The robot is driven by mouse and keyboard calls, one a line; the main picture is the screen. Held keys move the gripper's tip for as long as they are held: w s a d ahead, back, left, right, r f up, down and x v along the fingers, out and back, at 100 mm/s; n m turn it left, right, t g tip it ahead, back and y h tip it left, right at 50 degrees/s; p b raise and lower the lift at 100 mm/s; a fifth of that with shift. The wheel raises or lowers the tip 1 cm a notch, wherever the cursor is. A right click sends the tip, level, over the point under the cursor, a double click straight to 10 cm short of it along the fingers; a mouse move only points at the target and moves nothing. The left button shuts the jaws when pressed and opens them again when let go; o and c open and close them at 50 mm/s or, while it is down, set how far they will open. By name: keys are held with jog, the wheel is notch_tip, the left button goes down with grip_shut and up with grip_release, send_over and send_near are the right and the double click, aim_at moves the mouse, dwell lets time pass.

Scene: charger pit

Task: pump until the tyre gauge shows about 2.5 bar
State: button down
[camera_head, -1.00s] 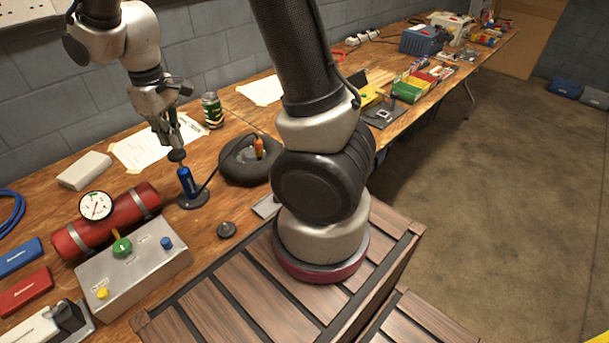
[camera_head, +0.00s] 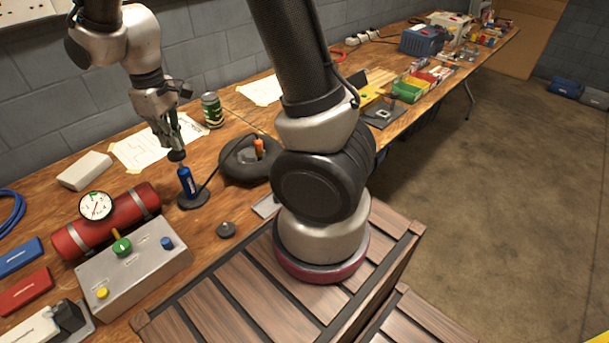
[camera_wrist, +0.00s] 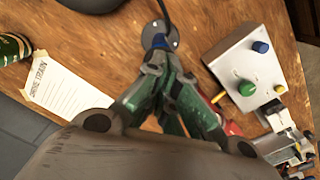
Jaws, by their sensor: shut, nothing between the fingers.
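The hand pump is a blue cylinder (camera_head: 187,181) on a round black base, with a dark knob handle (camera_head: 177,155) on top. It stands upright on the bench. My gripper (camera_head: 173,145) is shut and empty, pointing down right at the knob; I cannot tell whether it touches. In the wrist view my closed green fingers (camera_wrist: 165,100) hide the knob, and a bit of the blue pump (camera_wrist: 155,35) shows past them. The round white gauge (camera_head: 95,206) sits on the red tank (camera_head: 135,204) at the left; its needle is too small to read exactly.
A grey control box (camera_head: 140,262) with green, blue and yellow knobs stands in front of the tank. A black tyre-like ring (camera_head: 236,175) lies right of the pump, joined by a hose. A small dark knob (camera_head: 226,230) lies in front.

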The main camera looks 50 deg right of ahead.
aim_at(176, 152)
jog(key=shift+f, duration=1.9)
jog(key=shift+r, duration=1.6)
jog(key=shift+d+r, duration=0.1)
jog(key=shift+r, duration=0.05)
jog(key=s+d+r+m+t, duration=0.25)
jog(key=s+d+r, duration=0.45)
jog(key=r, duration=0.5)
jog(key=s+d+r+m+t, duration=0.1)
jog(key=s+d+r, duration=0.2)
jog(key=s, duration=0.3)
jog(key=s+d+r+m+t, duration=0.1)
jog(key=s+d+r+m, duration=0.1)
jog(key=s, duration=0.4)
jog(key=d+r, duration=0.1)
jog(key=d, duration=0.1)
jog(key=shift+d, duration=0.35)
jog(key=shift+d+m, duration=0.1)
jog(key=shift+m, duration=0.15)
